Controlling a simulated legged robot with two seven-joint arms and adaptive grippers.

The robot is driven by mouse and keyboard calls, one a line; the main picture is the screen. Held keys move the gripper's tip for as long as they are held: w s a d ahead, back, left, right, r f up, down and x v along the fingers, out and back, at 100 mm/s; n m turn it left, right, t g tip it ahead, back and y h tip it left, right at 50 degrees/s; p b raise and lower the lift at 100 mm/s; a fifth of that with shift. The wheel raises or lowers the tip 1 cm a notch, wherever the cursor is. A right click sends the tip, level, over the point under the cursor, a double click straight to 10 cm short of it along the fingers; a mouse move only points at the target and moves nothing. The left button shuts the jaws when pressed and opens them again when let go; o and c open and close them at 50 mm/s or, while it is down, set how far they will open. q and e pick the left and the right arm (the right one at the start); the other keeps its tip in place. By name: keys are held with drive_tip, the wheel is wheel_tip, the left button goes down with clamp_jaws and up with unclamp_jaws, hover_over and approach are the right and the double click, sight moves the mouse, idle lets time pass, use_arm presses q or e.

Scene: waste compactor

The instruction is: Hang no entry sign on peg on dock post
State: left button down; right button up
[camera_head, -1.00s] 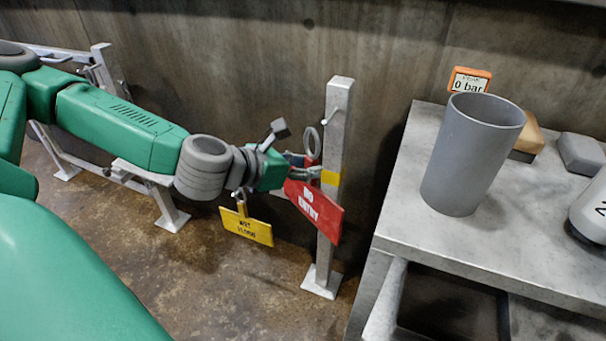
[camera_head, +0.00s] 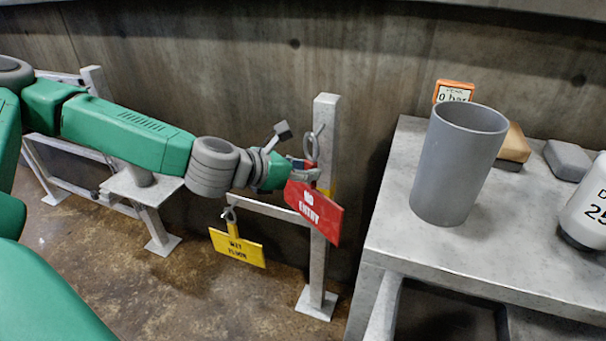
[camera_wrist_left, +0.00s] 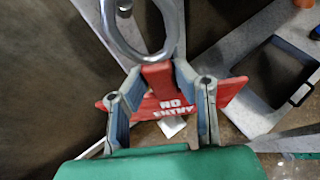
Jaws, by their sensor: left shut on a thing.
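The red NO ENTRY sign (camera_head: 314,212) hangs from my left gripper (camera_head: 306,170), in front of the upright grey dock post (camera_head: 325,120). My left gripper is shut on the sign's red neck, and its fingers also show in the left wrist view (camera_wrist_left: 160,95). The sign's metal ring (camera_wrist_left: 140,25) stands above the fingers, and in the head view it overlaps the post's upper part. A yellow band on the post is mostly hidden behind the sign. My right gripper is not in view.
A yellow wet floor sign (camera_head: 237,246) hangs left of the post, below my left arm. A grey workbench (camera_head: 395,250) with a grey cylinder (camera_head: 460,165) stands on the right. Behind the post is a concrete wall (camera_head: 250,80).

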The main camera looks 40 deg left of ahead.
use_arm(q)
drive_tip(key=shift+w+a+f, duration=0.1)
drive_tip(key=shift+w+a, duration=0.1)
drive_tip(key=shift+w, duration=0.35)
drive_tip(key=shift+w+a+f, duration=0.1)
drive_tip(key=shift+w+a, duration=0.1)
drive_tip(key=shift+w, duration=0.3)
drive_tip(key=shift+w+a+f+b, duration=0.1)
drive_tip(key=shift+w+f+b, duration=0.35)
drive_tip(key=shift+w+b, duration=0.35)
drive_tip(key=shift+s, duration=0.15)
drive_tip(key=shift+f, duration=0.15)
drive_tip(key=c, duration=1.2)
unclamp_jaws()
